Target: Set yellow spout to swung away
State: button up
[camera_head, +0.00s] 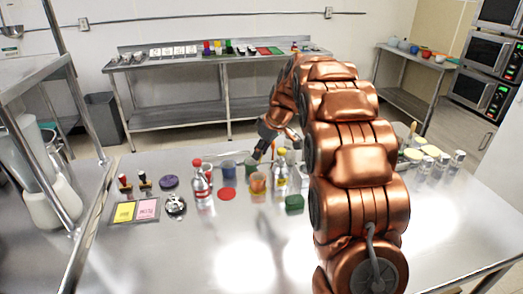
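A clear bottle with a yellow top (281,178) stands upright on the steel table, just left of my arm. The yellow top is small, and I cannot tell which way its spout points. My gripper (277,148) is low over the table, just above and behind this bottle. Its fingers look spread apart, with nothing seen between them. I cannot tell whether it touches the bottle. A similar bottle with a red top (201,181) stands upright farther left.
Cups and a red disc (227,194) lie around the bottles. A green block (294,202) sits in front. Yellow and pink cards (135,211) lie at left. Jars and shakers (440,163) stand right of my arm. The table's front is clear. A steel shelf (38,95) rises at left.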

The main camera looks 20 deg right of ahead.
grip_shut()
